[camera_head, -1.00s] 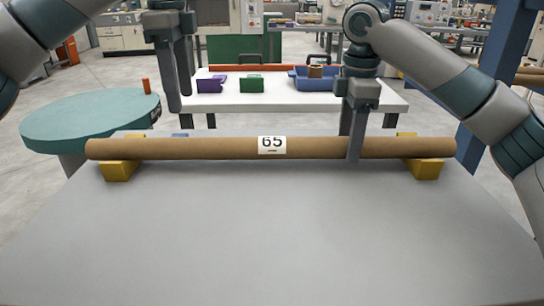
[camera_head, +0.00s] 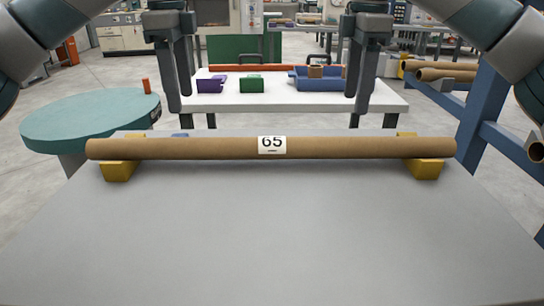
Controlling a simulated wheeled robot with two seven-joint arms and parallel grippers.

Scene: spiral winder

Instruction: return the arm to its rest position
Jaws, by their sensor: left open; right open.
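My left gripper (camera_head: 180,107) hangs open and empty, pointing down, at the upper left above the far side of the grey table. My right gripper (camera_head: 357,108) hangs open and empty, pointing down, at the upper right. Both are apart from the long brown cardboard tube (camera_head: 200,149). The tube lies level across two yellow supports, the left one (camera_head: 118,172) and the right one (camera_head: 427,170).
The grey table (camera_head: 270,230) is bare in front of the tube. Behind it stands a white table (camera_head: 245,101) with a purple block (camera_head: 210,84), a green block (camera_head: 252,84) and a blue tray (camera_head: 318,83). A round teal table (camera_head: 85,122) is at left, a blue frame (camera_head: 487,100) at right.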

